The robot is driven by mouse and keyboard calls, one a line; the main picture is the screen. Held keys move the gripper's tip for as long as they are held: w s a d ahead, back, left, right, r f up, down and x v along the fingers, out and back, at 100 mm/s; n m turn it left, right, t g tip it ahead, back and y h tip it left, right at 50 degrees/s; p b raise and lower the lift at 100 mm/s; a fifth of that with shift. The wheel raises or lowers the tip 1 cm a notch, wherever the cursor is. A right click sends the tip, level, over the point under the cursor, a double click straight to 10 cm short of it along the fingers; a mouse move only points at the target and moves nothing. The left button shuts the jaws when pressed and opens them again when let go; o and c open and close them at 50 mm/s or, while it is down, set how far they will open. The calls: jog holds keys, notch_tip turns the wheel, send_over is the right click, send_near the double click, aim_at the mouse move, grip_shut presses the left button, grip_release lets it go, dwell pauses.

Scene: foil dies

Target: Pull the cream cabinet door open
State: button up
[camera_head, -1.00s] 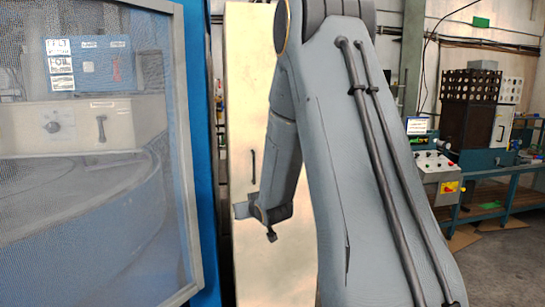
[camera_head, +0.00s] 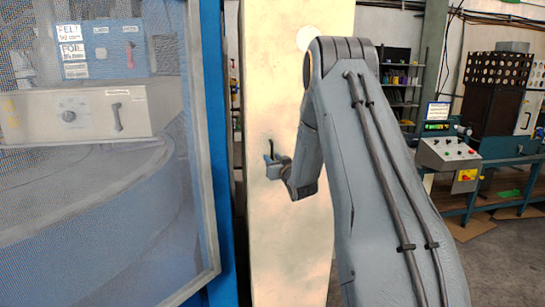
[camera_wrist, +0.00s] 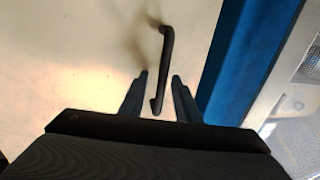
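The cream cabinet door (camera_head: 292,235) stands upright in the middle of the head view, and it fills the left of the wrist view (camera_wrist: 70,60). Its dark bar handle (camera_wrist: 165,60) shows in the wrist view, with its lower end between the two finger tips. In the head view only a small part of the handle (camera_head: 269,147) shows, just above my gripper (camera_head: 275,162). In the wrist view my gripper (camera_wrist: 160,78) is open, its fingers on either side of the handle with a gap at each side. The door looks closed.
A blue-framed mesh screen (camera_head: 214,150) stands close to the left of the door. Behind it is a machine with a pale panel (camera_head: 95,110). A control box (camera_head: 447,154) and a teal bench (camera_head: 500,185) stand at the right, with open floor in front.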

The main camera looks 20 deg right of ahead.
jog(key=shift+w, duration=0.35)
jog(key=shift+a, duration=0.1)
grip_shut()
